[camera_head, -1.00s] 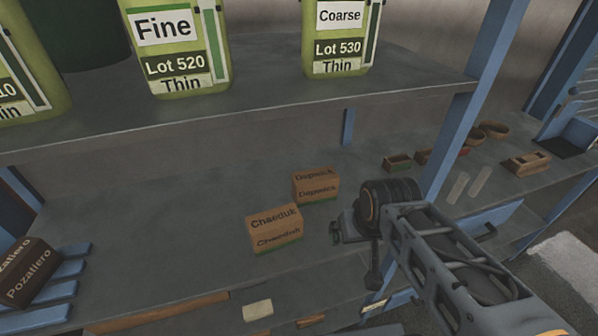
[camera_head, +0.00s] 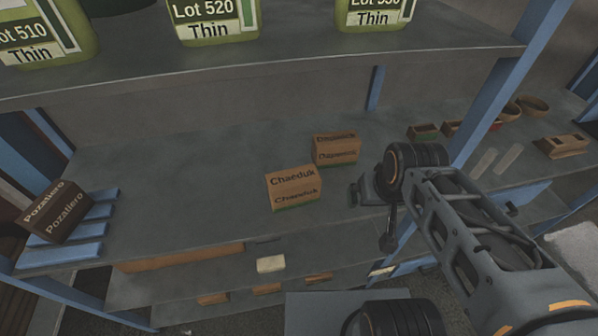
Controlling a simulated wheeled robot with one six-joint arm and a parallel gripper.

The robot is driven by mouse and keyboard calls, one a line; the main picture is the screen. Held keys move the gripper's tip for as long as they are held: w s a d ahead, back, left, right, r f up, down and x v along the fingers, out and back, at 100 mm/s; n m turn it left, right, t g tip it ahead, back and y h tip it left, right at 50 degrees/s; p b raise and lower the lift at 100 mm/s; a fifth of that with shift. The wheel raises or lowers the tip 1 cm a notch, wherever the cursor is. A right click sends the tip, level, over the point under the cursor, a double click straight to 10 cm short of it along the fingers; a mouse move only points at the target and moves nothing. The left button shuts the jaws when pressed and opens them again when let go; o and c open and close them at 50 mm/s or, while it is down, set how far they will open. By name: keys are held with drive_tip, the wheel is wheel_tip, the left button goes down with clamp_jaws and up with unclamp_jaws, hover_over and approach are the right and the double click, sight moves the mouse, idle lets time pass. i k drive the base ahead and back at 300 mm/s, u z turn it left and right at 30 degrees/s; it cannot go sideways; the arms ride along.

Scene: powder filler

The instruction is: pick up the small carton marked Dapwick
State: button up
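A small brown carton (camera_head: 336,149) stands at the back on the lower shelf; its blurred lettering starts with D and looks like Dapwick. A second brown carton marked Chaeduk (camera_head: 293,188), with a green lower edge, stands nearer and to the left, close to it. My gripper (camera_head: 371,218) is to the right of both cartons in the picture, apart from them. Its two fingers look spread, with nothing between them. The wrist hides part of the shelf behind it.
The lower shelf (camera_head: 180,190) is clear left of the cartons. A dark carton marked Pozatiero (camera_head: 58,212) rests on a blue slatted rack at left. Green jugs (camera_head: 215,28) stand on the upper shelf. A blue post (camera_head: 480,115) and small trays (camera_head: 563,146) are at right.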

sight(341, 148)
drive_tip(key=u, duration=0.55)
drive_tip(key=k, duration=1.3)
drive_tip(key=u, duration=1.1)
drive_tip(key=i, duration=0.85)
drive_tip(key=z, duration=0.6)
drive_tip(key=i, duration=0.7)
drive_tip(key=z, duration=0.1)
